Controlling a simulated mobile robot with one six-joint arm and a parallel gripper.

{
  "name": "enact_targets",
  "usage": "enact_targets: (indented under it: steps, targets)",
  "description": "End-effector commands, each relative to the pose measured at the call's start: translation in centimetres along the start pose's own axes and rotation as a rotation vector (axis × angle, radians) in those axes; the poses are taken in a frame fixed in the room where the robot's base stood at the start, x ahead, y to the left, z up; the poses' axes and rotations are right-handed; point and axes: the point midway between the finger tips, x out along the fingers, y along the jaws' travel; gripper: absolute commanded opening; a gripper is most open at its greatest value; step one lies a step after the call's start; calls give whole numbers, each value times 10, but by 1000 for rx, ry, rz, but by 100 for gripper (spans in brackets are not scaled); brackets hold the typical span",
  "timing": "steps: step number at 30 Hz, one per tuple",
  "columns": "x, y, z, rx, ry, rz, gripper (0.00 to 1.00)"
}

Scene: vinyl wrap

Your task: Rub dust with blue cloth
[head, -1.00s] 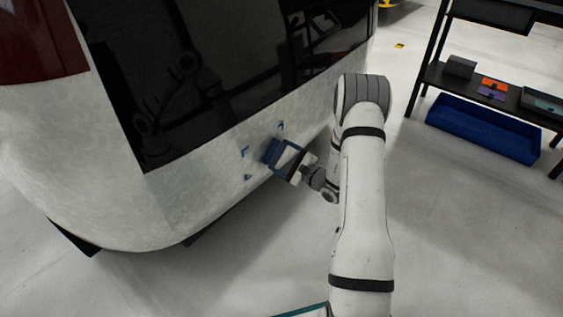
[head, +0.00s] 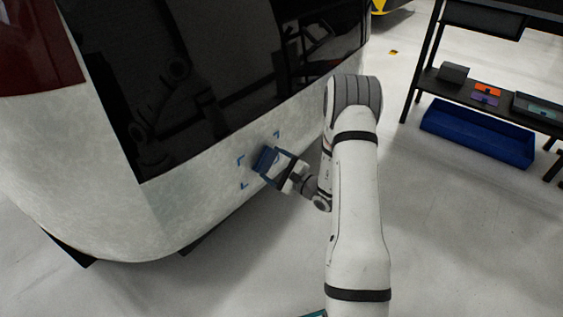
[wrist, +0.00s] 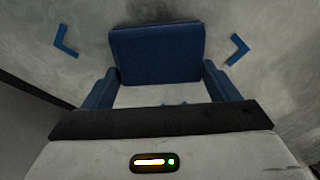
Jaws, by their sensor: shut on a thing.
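The blue cloth (head: 265,158) is a folded dark blue pad held at the end of my gripper (head: 275,167). It also shows in the wrist view (wrist: 157,54), between and beyond the two blue fingers of my gripper (wrist: 160,88). The gripper is shut on it. The cloth is against or very close to the pale, dusty lower panel (head: 215,165) of the vehicle; exact contact cannot be told. Blue corner marks (head: 241,161) frame the spot around the cloth, and two show in the wrist view (wrist: 66,42), left and right of it. Dust appears as greyish mottling on the panel.
A dark glossy window band (head: 230,70) runs above the panel. At the right stands a black shelf (head: 460,88) with small orange and purple items, with a blue bin (head: 480,132) below. The grey floor (head: 440,220) between is clear.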

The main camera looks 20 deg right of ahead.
Motion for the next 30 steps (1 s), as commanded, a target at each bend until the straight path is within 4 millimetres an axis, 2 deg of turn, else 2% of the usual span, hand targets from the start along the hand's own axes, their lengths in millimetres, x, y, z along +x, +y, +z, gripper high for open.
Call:
enact_targets:
  steps: [19, 24, 30]
  targets:
    - [1, 35, 32, -1, -7, 8, 63]
    - [0, 36, 35, -1, -6, 5, 63]
    - [-2, 26, 44, -1, -5, 4, 63]
